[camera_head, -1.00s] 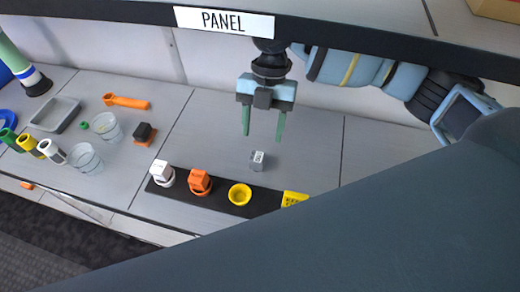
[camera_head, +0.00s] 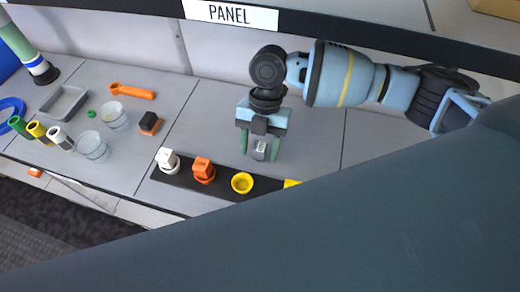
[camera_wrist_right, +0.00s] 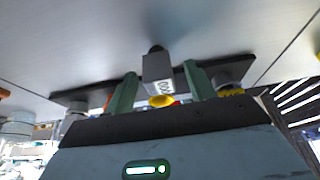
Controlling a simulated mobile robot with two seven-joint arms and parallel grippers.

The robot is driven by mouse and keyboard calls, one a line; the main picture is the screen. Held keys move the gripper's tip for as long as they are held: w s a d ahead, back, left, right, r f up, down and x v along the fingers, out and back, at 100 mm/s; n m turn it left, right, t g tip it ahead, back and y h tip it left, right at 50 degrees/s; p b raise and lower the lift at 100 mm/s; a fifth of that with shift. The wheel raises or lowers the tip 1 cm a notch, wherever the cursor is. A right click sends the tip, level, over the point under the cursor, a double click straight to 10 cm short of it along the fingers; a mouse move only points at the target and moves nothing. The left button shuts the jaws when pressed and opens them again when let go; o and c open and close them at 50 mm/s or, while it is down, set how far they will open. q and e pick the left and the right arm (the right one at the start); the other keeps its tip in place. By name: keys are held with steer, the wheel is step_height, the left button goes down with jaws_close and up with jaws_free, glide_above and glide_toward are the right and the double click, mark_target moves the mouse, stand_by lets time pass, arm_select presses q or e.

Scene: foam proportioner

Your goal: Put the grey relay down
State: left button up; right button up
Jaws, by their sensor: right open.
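The grey relay (camera_head: 261,150) is a small block with a white label. It stands on the grey bench behind the black strip (camera_head: 218,186), level with the yellow socket's right side. My right gripper (camera_head: 260,154) is low over it, with its green fingers open on either side of it. The right wrist view also shows the relay (camera_wrist_right: 158,73) between the two fingers, with a gap on each side. The fingers partly hide it in the head view. My left gripper is in neither view.
The strip carries a white relay (camera_head: 167,158), an orange relay (camera_head: 203,167) and an empty yellow socket (camera_head: 242,182). A black-and-orange block (camera_head: 149,123), clear cups (camera_head: 92,145) and a grey tray (camera_head: 63,102) stand left. A shelf edge marked PANEL (camera_head: 229,15) overhangs the back.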

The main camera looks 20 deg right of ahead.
mark_target(262, 151)
steer(key=shift+f, duration=0.15)
steer(key=c, duration=1.1)
steer(key=shift+o, duration=0.2)
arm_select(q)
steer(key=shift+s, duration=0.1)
arm_select(e)
steer(key=shift+r, duration=0.55)
steer(key=shift+s+d+r, duration=0.15)
steer(key=shift+d+r, duration=0.05)
steer(key=shift+r, duration=0.4)
steer(key=shift+s+d+r, duration=0.1)
steer(key=shift+d+r, duration=0.1)
steer(key=shift+r, duration=0.4)
steer(key=s+d, duration=0.3)
steer(key=d, duration=0.1)
steer(key=s+d, duration=0.3)
steer(key=d, duration=0.1)
steer(key=s+d+b, duration=0.1)
steer(key=s+d, duration=0.2)
steer(key=d, duration=0.2)
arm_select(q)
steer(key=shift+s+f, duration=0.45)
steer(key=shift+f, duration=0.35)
arm_select(e)
steer(key=shift+s+d, duration=0.35)
steer(key=shift+d, duration=0.2)
